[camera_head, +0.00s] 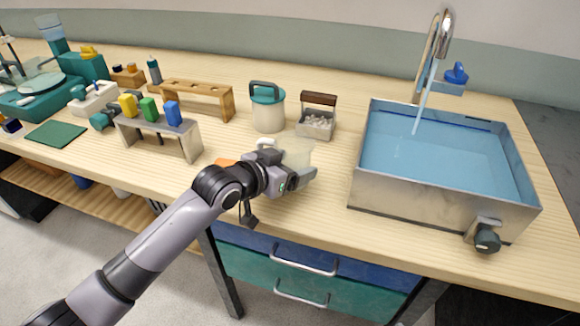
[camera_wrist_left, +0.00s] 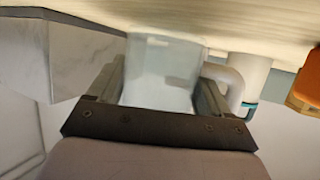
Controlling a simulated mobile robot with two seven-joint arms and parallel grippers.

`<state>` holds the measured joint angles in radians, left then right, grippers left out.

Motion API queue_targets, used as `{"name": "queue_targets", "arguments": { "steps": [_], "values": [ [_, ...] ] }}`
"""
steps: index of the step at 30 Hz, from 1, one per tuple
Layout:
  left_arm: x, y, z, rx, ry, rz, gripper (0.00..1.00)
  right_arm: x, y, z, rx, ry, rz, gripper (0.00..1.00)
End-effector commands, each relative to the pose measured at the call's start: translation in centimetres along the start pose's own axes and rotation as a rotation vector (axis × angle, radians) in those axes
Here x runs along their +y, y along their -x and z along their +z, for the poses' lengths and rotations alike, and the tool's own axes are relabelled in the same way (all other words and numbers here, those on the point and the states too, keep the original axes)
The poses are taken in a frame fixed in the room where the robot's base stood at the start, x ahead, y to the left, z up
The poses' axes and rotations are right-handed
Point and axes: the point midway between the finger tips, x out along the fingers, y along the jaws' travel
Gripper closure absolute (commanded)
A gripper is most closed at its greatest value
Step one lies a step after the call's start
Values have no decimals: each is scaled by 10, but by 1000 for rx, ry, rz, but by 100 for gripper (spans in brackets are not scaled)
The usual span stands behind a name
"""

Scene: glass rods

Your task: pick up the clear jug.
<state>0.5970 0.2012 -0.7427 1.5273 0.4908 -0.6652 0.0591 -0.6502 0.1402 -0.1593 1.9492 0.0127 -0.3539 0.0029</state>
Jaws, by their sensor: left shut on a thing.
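The clear jug (camera_head: 297,148) is a see-through vessel near the front of the wooden worktop, left of the sink. My left gripper (camera_head: 302,178) reaches it from the front and is shut on its body, partly hiding it in the head view. In the left wrist view the jug (camera_wrist_left: 162,75) stands between the two fingers (camera_wrist_left: 158,95), with its pale handle (camera_wrist_left: 228,82) outside the finger on the right. I cannot tell whether its base touches the worktop. My right gripper is not in view.
A metal sink (camera_head: 440,195) with blue water stands to the right. Behind the jug are a teal-lidded pot (camera_head: 268,112) and a caddy of pale pieces (camera_head: 316,122). A rack with coloured blocks (camera_head: 160,132) stands left. An orange object (camera_head: 226,162) lies near the arm.

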Motion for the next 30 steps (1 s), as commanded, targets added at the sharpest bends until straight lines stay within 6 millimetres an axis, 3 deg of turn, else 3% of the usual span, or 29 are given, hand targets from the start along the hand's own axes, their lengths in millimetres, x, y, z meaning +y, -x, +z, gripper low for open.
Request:
{"name": "queue_targets", "arguments": {
  "steps": [5, 18, 24, 30],
  "values": [
    [0, 12, -32, 10, -2, -1, 59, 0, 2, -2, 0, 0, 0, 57],
    [0, 58, -142, 9, -3, 0, 59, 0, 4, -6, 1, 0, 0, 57],
    [0, 70, -169, 5, -1, -1, 59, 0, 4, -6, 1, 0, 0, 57],
    [0, 74, -177, 4, 0, 1, 59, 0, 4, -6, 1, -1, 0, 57]
  ]
}}
